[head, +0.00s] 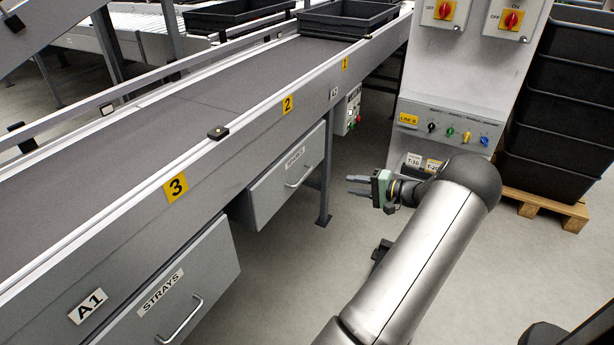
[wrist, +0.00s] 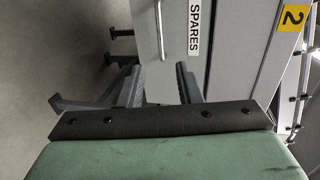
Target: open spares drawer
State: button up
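The spares drawer (head: 270,190) is a grey box under the conveyor, its front labelled SPARES, and it looks shut. Its slim bar handle (head: 299,178) sits below the label. My gripper (head: 350,186) is out to the right of the drawer front, fingers pointing left towards it, with a gap between them and the handle. In the wrist view, the drawer front (wrist: 222,70) is ahead, and the handle (wrist: 159,28) runs upright, its lower end lined up between my two fingers (wrist: 159,72). The fingers are apart with nothing between them.
A similar drawer labelled STRAYS (head: 175,285) is nearer, at lower left. The conveyor (head: 190,110) runs above both drawers. A grey support leg (head: 325,180) stands beside the spares drawer. A switch panel (head: 450,90) and stacked black crates (head: 560,110) stand behind my arm. The floor before the drawers is clear.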

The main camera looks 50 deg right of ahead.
jog(key=b+x, duration=0.4)
jog(key=x, duration=1.3)
jog(key=shift+d, duration=0.15)
grip_shut()
